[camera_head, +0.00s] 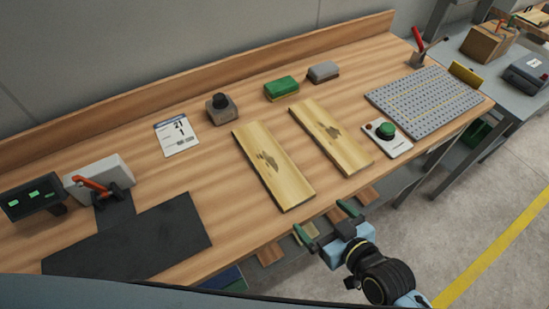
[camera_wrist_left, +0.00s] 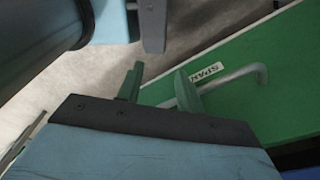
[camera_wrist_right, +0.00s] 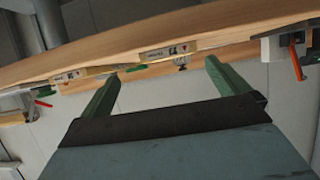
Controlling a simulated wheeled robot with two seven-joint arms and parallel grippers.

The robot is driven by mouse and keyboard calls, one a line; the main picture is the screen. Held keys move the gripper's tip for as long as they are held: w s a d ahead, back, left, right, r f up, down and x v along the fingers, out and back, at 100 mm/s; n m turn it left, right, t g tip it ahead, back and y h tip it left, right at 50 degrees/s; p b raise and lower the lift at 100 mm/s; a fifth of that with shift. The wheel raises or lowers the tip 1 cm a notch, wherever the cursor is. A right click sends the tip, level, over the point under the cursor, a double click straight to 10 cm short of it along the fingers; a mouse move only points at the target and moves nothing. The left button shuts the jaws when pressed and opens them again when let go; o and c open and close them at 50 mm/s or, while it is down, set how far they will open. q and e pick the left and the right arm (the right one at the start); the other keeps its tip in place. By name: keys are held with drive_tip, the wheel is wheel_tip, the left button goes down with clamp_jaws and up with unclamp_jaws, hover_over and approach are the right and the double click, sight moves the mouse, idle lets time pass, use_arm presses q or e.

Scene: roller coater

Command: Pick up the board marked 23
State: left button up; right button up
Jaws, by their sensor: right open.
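Two pale wooden boards lie side by side on the workbench in the head view: the left board (camera_head: 272,165) and the right board (camera_head: 332,136), each with a dark mark on top. Their front ends carry small labels in the right wrist view, on one board (camera_wrist_right: 168,51) and the other board (camera_wrist_right: 70,75); I cannot read the numbers surely. My right gripper (camera_head: 325,220) is open and empty, just off the bench's front edge near the board ends. My left gripper (camera_wrist_left: 159,88) is open and empty near a green panel; it is outside the head view.
The green panel (camera_wrist_left: 260,95) has a metal handle.

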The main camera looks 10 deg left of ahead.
drive_tip(key=r, duration=0.2)
approach(286, 180)
drive_tip(key=shift+w+a+f+y, duration=0.15)
drive_tip(key=shift+w+a+f, duration=0.15)
drive_tip(key=shift+w+f, duration=0.3)
drive_tip(key=shift+w+a+f+y, duration=0.15)
drive_tip(key=shift+w+a+f, duration=0.15)
drive_tip(key=shift+w+f, duration=0.25)
drive_tip(key=x, duration=0.4)
drive_tip(key=shift+a+r, duration=0.2)
drive_tip(key=shift+r, duration=0.1)
drive_tip(key=shift+w+a+f, duration=0.25)
drive_tip(key=shift+w+a, duration=0.1)
drive_tip(key=shift+w, duration=0.15)
drive_tip(key=c, duration=0.9)
